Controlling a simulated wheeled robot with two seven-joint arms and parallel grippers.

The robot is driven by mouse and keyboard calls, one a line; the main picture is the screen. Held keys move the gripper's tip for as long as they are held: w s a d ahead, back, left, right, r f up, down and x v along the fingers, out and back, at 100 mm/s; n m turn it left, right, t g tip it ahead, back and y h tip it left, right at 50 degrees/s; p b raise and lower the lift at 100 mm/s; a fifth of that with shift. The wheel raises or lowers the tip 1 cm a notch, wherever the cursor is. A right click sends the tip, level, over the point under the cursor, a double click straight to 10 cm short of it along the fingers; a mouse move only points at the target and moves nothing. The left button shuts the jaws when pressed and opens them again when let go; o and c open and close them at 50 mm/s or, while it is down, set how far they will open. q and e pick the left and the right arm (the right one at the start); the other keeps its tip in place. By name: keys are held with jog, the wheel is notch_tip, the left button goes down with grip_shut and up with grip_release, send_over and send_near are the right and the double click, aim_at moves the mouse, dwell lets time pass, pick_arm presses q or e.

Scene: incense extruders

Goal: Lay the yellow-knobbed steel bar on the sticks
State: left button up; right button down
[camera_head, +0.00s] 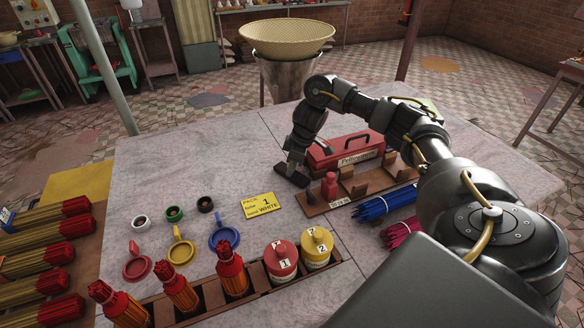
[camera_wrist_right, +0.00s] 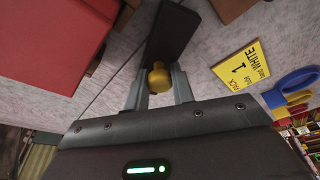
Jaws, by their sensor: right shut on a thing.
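My right gripper (camera_head: 293,164) is shut on the yellow knob (camera_wrist_right: 158,77) of a dark steel bar (camera_wrist_right: 171,32). In the head view the bar (camera_head: 295,178) is just in front of the red toolbox's left end, by the end of a brown rack; I cannot tell whether it touches anything. Blue sticks (camera_head: 383,206) lie in a bundle to the right, and magenta sticks (camera_head: 400,234) are partly hidden by my right arm. Several red-tipped stick bundles (camera_head: 38,262) lie on a wooden board at the far left. My left gripper is not in view.
The red toolbox (camera_head: 347,150) stands behind the brown rack (camera_head: 314,209), with a small red bottle (camera_head: 330,186) on it. A yellow card (camera_head: 260,204) lies left of the rack. Red and yellow canisters (camera_head: 281,259) stand in a front holder. The table's back left is clear.

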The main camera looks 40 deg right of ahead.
jog(key=shift+f, duration=0.1)
dwell(0.3)
jog(key=c, duration=1.2)
grip_release()
jog(key=p+v, duration=0.3)
jog(key=v, duration=0.9)
jog(key=shift+s, duration=0.1)
